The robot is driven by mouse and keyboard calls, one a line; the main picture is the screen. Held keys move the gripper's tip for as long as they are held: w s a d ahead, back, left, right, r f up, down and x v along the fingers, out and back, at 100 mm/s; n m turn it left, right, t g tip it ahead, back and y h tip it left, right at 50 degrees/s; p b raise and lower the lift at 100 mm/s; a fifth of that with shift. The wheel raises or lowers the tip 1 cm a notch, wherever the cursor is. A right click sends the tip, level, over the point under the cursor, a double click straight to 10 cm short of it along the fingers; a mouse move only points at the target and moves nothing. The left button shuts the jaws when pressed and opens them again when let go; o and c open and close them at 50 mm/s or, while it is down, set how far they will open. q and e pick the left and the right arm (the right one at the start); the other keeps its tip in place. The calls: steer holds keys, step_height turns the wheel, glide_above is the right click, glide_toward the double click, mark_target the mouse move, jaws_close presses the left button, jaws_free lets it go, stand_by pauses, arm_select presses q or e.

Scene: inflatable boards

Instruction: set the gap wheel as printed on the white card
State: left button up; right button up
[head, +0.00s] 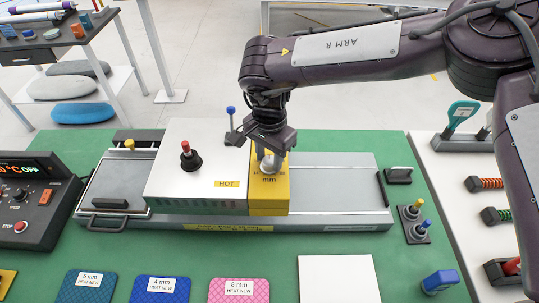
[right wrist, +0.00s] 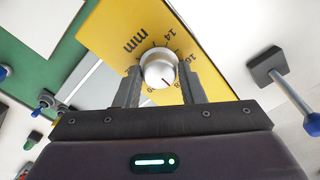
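The gap wheel (right wrist: 160,67) is a round silver knob on a yellow panel (right wrist: 112,28) with a printed mm scale. A short dark red mark on the wheel's face points toward the bottom of the right wrist view; the numbers by it are partly hidden. My left gripper is out of view.
The white housing (head: 215,150) bears a red-topped knob (head: 190,157) and a HOT label. Blue, dark blue and pink pads (head: 239,290) with mm labels lie in front. A control box (head: 35,200) stands left, and a tool board (head: 460,190) right.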

mark_target(269, 161)
steer(key=o, duration=0.3)
steer(key=shift+o, duration=0.2)
steer(key=shift+r, duration=0.35)
step_height(269, 161, up, 7)
steer(key=shift+r+b, duration=0.1)
steer(key=shift+b, duration=0.95)
